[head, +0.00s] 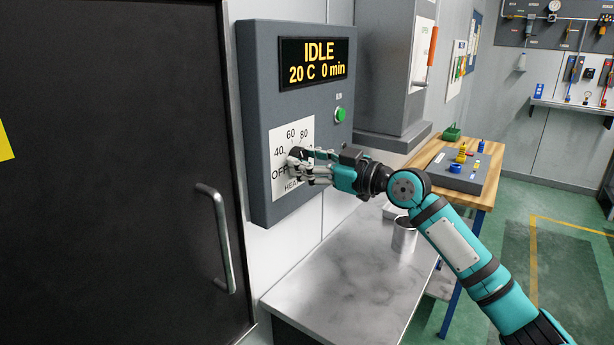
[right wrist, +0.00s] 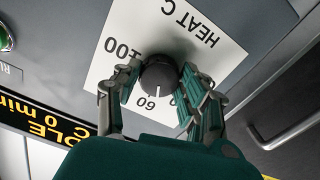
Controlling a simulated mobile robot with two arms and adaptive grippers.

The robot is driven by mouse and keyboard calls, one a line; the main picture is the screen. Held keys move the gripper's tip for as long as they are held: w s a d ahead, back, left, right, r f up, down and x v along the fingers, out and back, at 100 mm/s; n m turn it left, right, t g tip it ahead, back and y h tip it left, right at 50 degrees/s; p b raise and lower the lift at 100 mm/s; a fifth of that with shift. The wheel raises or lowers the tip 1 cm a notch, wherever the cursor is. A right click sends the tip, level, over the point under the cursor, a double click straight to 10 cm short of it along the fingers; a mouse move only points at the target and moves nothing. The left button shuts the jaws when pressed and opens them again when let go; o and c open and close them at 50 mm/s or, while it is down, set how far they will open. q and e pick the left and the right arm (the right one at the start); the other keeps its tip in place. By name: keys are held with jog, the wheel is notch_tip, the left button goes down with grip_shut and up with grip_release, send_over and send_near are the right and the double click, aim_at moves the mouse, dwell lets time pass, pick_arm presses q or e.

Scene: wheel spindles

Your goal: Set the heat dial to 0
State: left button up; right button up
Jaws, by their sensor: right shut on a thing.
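The heat dial (right wrist: 158,72) is a round black knob on a white scale plate (head: 292,131) on the grey control panel. In the right wrist view its white pointer mark points close to the 60. My right gripper (head: 300,163) is shut on the dial, with its fingers on both sides of the knob; the grip also shows in the right wrist view (right wrist: 160,82). The fingers hide parts of the scale. OFF, 40, 60 and 80 show in the head view. My left gripper is not in view.
The panel display (head: 317,62) reads IDLE, 20 C, 0 min. A green button (head: 340,114) sits below it. A dark door with a handle (head: 217,240) stands left of the panel. A metal cup (head: 404,238) stands on the counter (head: 345,285) below my right arm.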

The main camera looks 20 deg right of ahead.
jog(key=n+b, duration=0.8)
jog(key=n, duration=0.8)
jog(key=shift+n+b, duration=0.4)
dwell(0.3)
jog(key=o, duration=1.2)
jog(key=shift+r, duration=0.1)
jog(key=shift+c, duration=0.2)
jog(key=shift+d, duration=0.15)
jog(key=v, duration=1.2)
